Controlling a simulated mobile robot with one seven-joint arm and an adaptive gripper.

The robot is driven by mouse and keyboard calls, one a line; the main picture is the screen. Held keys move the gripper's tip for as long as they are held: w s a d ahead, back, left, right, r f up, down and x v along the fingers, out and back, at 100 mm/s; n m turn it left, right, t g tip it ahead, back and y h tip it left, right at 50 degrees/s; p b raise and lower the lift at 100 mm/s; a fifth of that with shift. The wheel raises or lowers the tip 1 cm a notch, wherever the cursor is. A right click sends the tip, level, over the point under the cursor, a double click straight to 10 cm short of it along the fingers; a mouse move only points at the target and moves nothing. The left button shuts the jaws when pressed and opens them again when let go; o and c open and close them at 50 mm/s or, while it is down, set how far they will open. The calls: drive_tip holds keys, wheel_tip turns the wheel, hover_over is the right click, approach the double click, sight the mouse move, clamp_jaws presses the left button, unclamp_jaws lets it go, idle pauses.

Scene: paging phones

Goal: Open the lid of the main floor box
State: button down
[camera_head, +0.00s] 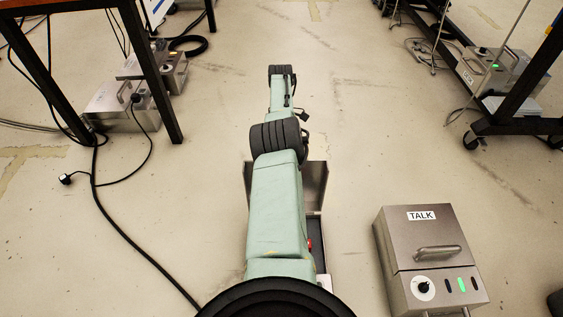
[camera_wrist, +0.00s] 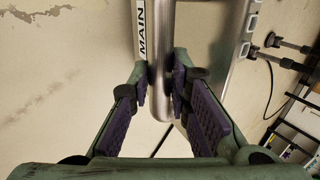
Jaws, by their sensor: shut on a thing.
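The main floor box (camera_head: 320,245) is mostly hidden behind my arm in the head view. Its metal lid (camera_head: 315,185) stands raised at the back, with a dark open interior in front of it and a small red part at the arm's edge. In the wrist view the label MAIN (camera_wrist: 142,42) runs beside a rounded metal handle (camera_wrist: 160,105). My gripper (camera_wrist: 161,88) has its purple-padded fingers on both sides of this handle and is shut on it. The gripper is hidden in the head view.
A closed metal TALK box (camera_head: 425,245) stands to the right. Another metal box (camera_head: 115,110) sits under a table at the left, with black cables (camera_head: 95,190) on the floor. A wheeled frame (camera_head: 510,115) stands at the right. The far middle floor is clear.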

drive_tip(key=shift+f+b, duration=0.1)
drive_tip(key=shift+b, duration=0.2)
drive_tip(key=c, duration=1.5)
unclamp_jaws()
drive_tip(key=r+p, duration=0.1)
drive_tip(key=p, duration=0.3)
drive_tip(key=p, duration=0.4)
drive_tip(key=shift+s+d+r+t, duration=0.1)
drive_tip(key=shift+s+t, duration=0.15)
drive_tip(key=shift+t, duration=0.05)
